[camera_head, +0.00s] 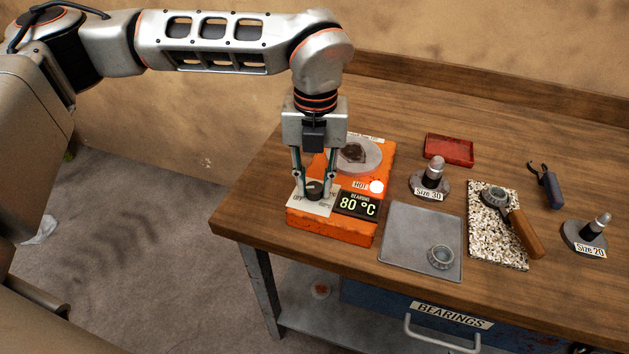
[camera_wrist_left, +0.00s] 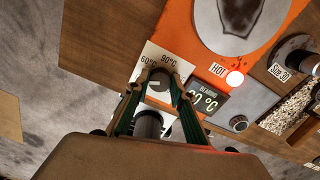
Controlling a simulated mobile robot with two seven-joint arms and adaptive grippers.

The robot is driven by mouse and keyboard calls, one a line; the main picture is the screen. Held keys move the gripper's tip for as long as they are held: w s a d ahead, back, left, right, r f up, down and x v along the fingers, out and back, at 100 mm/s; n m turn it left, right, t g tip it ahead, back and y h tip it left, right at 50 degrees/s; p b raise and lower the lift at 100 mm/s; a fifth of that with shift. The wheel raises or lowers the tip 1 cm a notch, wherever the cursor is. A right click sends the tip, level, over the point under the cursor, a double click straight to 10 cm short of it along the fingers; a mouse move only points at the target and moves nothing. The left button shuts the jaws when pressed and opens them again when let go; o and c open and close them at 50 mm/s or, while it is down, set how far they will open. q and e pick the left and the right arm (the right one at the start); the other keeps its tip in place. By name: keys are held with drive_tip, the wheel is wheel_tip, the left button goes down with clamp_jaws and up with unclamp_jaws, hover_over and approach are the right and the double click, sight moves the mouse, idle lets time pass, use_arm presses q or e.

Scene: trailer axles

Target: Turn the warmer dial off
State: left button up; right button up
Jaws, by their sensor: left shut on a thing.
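The orange bearing warmer (camera_head: 332,234) stands at the left end of the bench, its display reading 80 °C and a lit lamp beside the HOT label. My left gripper (camera_head: 314,190) points down at its front left corner, shut on the dark warmer dial (camera_head: 314,187). An OFF label shows just left of the dial. In the left wrist view the dial (camera_wrist_left: 158,82) sits between the fingertips, with 60 °C and 90 °C marks around it. The dial's exact pointing is hard to tell. My right gripper is not in view.
Right of the warmer lie a grey mat (camera_head: 408,225) with a bearing (camera_head: 441,256), a speckled board (camera_head: 490,240) with a brown-handled tool, a Size 30 post (camera_head: 432,178), a Size 20 post (camera_head: 588,232), pliers (camera_head: 548,185) and a red tray (camera_head: 449,150). A BEARINGS drawer (camera_head: 450,316) is below.

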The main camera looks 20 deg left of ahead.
sight(315, 187)
use_arm(q)
drive_tip(key=shift+n, duration=0.6)
drive_tip(key=o, duration=0.8)
wheel_tip(315, 187, up, 12)
idle(0.5)
